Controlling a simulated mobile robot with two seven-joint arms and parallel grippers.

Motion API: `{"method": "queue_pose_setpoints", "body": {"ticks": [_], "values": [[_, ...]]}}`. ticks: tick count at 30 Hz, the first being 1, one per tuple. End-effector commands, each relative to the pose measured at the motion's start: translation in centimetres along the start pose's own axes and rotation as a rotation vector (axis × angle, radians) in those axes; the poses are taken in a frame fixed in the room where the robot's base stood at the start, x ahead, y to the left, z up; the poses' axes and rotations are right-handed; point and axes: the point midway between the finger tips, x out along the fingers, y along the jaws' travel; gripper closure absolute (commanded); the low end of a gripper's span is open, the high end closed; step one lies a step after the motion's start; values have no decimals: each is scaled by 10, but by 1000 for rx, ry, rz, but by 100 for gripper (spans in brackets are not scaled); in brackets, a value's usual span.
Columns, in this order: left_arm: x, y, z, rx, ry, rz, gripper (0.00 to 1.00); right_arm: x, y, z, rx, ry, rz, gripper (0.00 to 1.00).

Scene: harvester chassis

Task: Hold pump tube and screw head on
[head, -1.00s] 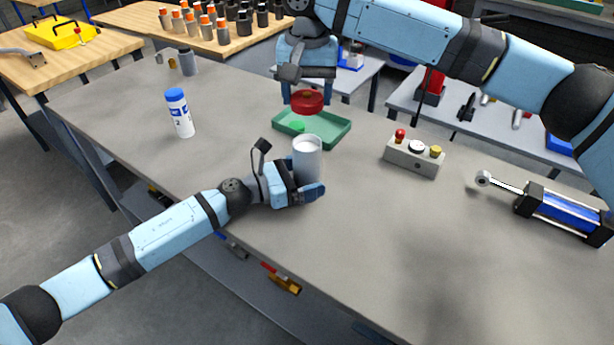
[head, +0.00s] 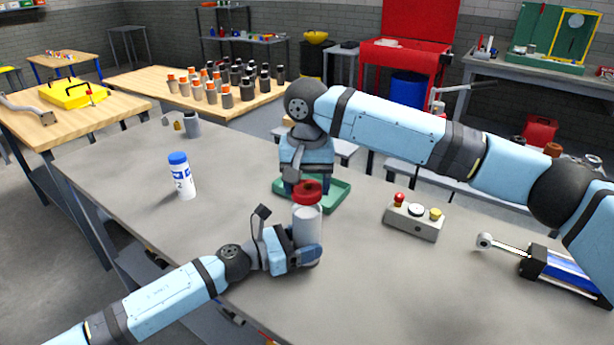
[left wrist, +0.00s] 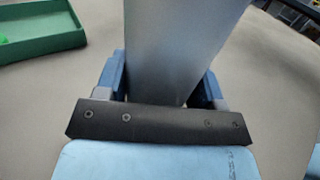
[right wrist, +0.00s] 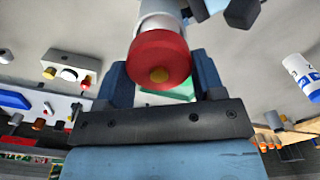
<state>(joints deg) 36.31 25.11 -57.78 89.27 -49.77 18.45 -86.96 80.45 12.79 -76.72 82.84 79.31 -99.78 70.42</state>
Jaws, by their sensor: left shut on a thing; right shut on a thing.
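The pump tube (head: 307,229) is a grey-white cylinder standing upright on the grey bench. My left gripper (head: 308,256) is shut around its lower part; the tube fills the left wrist view (left wrist: 180,50) between the fingers. The red pump head (head: 307,194) sits at the top of the tube, in line with it. My right gripper (head: 308,181) is above, shut on the red head, which shows between its fingers in the right wrist view (right wrist: 158,60) with the tube beyond. Whether the threads are engaged is hidden.
A green tray (head: 338,192) lies just behind the tube. A white bottle with a blue cap (head: 182,178) stands to the left. A button box (head: 413,218) and a blue cylinder actuator (head: 560,266) lie to the right. The bench between is clear.

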Motion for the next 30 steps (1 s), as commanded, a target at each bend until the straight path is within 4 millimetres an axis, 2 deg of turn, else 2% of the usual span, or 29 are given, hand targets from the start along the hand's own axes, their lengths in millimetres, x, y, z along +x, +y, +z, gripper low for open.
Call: {"method": "queue_pose_setpoints", "body": {"ticks": [13, 24, 30], "values": [[0, 0, 0, 0, 1, 0, 80, -1, 0, 0, 0, 1, -1, 64], [0, 0, 0, 0, 1, 0, 80, 16, 0, 0, -1, 0, -1, 64], [0, 0, 0, 0, 1, 0, 80, 16, 0, 0, -1, 1, -1, 64]]}}
